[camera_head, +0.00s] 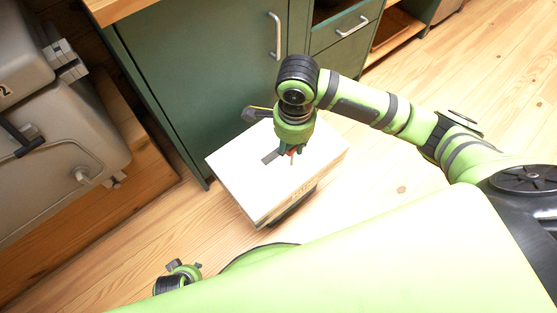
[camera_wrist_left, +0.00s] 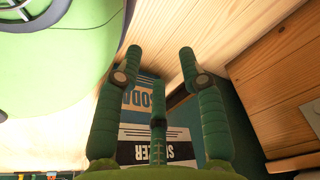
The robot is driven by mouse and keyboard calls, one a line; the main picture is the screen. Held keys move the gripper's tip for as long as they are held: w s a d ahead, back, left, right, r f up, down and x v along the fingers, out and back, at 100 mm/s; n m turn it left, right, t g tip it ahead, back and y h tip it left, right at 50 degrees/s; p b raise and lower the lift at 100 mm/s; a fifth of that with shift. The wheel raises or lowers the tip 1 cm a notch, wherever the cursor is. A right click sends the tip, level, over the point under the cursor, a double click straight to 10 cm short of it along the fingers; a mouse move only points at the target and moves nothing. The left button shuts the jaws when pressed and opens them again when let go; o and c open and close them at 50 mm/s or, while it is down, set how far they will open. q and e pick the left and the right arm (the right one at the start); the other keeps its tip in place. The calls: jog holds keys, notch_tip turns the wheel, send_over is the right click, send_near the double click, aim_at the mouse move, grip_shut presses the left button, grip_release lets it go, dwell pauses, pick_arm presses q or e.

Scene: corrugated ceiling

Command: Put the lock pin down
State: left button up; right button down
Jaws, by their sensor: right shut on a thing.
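A small red piece, apparently the lock pin (camera_head: 292,151), shows between the fingers of my right gripper (camera_head: 289,149) in the head view. The gripper is shut on it and points down at the top of a pale wooden box (camera_head: 318,151). Most of the pin is hidden by the fingers, and I cannot tell whether it touches the box.
A green cabinet (camera_head: 200,70) with metal handles stands behind the box. A grey machine (camera_head: 60,150) stands at the left on a wooden base. Wooden floor (camera_head: 450,90) is clear at the right. Printed blue and black boxes (camera_wrist_left: 135,135) lie beyond my left fingers.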

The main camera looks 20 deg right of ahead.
jog(key=shift+f+m, duration=0.3)
jog(key=shift+f, duration=0.6)
jog(key=shift+w+f+b, duration=0.1)
jog(key=shift+f+b, duration=0.15)
jog(key=shift+b, duration=0.15)
pick_arm(q)
jog(key=w+r+t+b, duration=0.1)
jog(key=w+r+b, duration=0.2)
jog(key=r, duration=1.2)
jog(key=b, duration=0.3)
jog(key=shift+d+b, duration=0.15)
jog(key=shift+b, duration=0.15)
pick_arm(e)
jog(key=w+f, duration=1)
jog(key=w, duration=0.1)
jog(key=shift+d+f, duration=0.3)
jog(key=shift+d, duration=0.05)
pick_arm(q)
jog(key=shift+f, duration=0.1)
pick_arm(e)
jog(key=shift+w+f, duration=0.1)
jog(key=shift+f, duration=0.05)
pick_arm(q)
jog(key=shift+f, duration=0.1)
pick_arm(e)
jog(key=c, duration=0.9)
grip_release()
